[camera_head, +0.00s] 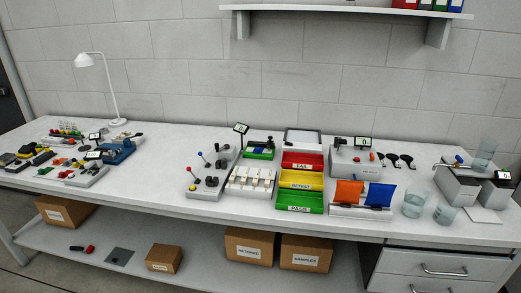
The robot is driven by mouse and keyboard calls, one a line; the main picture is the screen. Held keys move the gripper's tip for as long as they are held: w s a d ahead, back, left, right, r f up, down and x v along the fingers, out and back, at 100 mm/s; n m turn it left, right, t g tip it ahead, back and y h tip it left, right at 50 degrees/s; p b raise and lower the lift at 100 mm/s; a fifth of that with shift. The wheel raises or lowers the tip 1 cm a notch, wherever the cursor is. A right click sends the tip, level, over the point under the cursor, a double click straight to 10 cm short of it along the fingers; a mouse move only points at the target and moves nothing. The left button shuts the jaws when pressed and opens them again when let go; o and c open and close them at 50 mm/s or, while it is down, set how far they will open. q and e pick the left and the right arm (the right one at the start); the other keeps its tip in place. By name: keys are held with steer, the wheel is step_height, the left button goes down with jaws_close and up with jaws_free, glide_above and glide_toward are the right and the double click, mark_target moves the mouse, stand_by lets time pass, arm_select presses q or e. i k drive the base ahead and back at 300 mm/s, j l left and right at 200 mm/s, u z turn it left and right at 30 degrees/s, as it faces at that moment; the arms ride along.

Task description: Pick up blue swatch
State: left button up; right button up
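A blue swatch (380,194) stands on the right half of the workbench. It is beside an orange swatch (349,192) on its left, and both lean slightly back above a pale holder (360,211). A dark rod or edge runs near the lower part of the blue swatch. Neither of my grippers shows in the head view.
Red, yellow and green trays (302,200) stand to the left of the swatches. Clear beakers (415,202) stand close on the right. A grey device (354,161) is behind. The workbench (150,190) has bare surface left of centre. Cardboard boxes (249,246) sit on the lower shelf.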

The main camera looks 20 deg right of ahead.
mark_target(257, 150)
steer(key=i+j+z, duration=0.25)
steer(key=i+j, duration=0.35)
steer(key=i+j+z, duration=0.3)
steer(key=i+j, duration=0.35)
